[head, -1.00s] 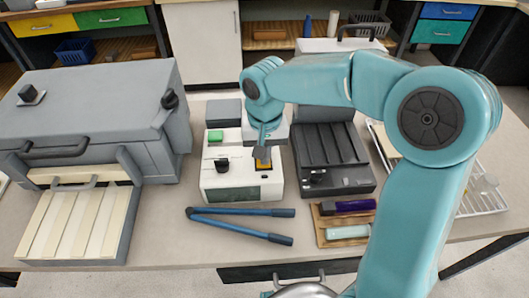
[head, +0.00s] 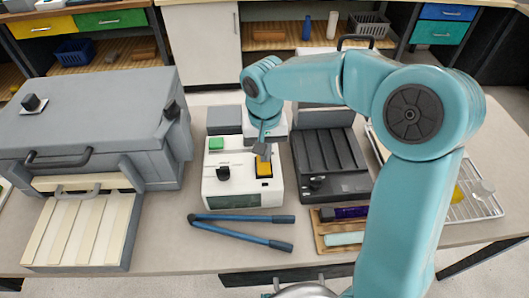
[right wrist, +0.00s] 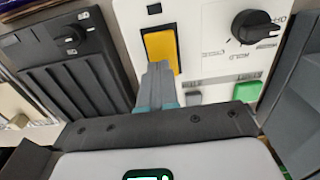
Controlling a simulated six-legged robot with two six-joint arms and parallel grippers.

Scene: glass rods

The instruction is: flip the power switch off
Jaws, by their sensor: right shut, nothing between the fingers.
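The power switch is a yellow rocker (head: 264,169) in a dark frame on the right of a white control box (head: 235,187). It also shows in the right wrist view (right wrist: 161,52), just beyond my fingertips. I cannot tell for sure which way the rocker is tilted. My right gripper (head: 262,153) is shut and empty, pointing down at the far edge of the rocker. In the right wrist view its closed grey fingers (right wrist: 158,72) overlap the rocker's near edge. Whether they touch it I cannot tell. My left gripper is out of view.
The box also carries a green button (head: 216,144) and a black knob (head: 223,173). A grey lidded machine (head: 90,125) stands left, a black ribbed unit (head: 330,160) right. Blue-handled tongs (head: 240,219) lie in front. A wire rack (head: 470,195) is far right.

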